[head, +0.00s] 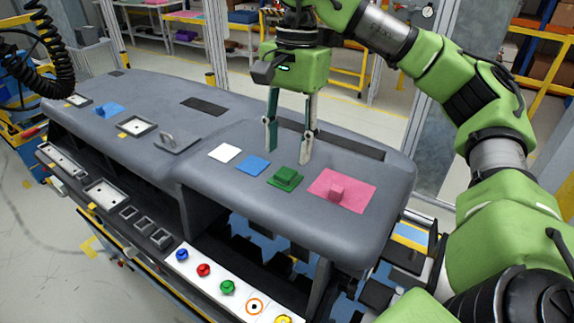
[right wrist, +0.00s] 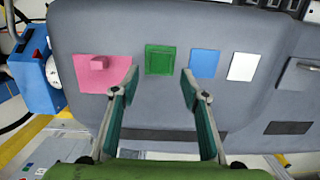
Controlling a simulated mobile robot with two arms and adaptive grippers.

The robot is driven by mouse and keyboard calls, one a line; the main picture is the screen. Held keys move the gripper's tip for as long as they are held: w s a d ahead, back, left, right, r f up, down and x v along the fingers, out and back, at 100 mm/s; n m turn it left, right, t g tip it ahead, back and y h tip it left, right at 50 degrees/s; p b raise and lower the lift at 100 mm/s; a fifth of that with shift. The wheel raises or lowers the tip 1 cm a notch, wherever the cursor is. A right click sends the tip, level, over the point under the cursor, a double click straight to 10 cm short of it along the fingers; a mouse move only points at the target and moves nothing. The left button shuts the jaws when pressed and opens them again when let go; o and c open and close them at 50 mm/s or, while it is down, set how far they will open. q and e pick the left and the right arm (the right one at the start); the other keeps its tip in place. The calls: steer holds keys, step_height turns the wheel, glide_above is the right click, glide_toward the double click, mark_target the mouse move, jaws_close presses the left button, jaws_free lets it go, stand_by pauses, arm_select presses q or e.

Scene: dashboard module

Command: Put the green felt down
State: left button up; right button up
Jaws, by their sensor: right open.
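The green felt (head: 285,177) lies flat on the grey dashboard module (head: 330,220), between the blue square and the pink piece, with a raised green part on top. It also shows in the right wrist view (right wrist: 160,58), beyond the fingertips. My right gripper (head: 288,155) is open and empty, fingers pointing down, just behind the felt in the head view. In the right wrist view its spread fingers (right wrist: 159,76) stand to either side below the felt, apart from it. My left gripper is not in view.
A white square (head: 225,153), a blue square (head: 252,166) and a pink piece with a block (head: 343,192) lie in the same row. A grey handle (head: 173,142) stands further left. Coloured knobs sit on a white strip (head: 215,283) below the front edge.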

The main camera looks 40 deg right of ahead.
step_height(320, 180, up, 7)
steer(key=p, duration=0.2)
steer(key=shift+w+d, duration=0.15)
steer(key=shift+d, duration=0.25)
steer(key=shift+r, duration=0.1)
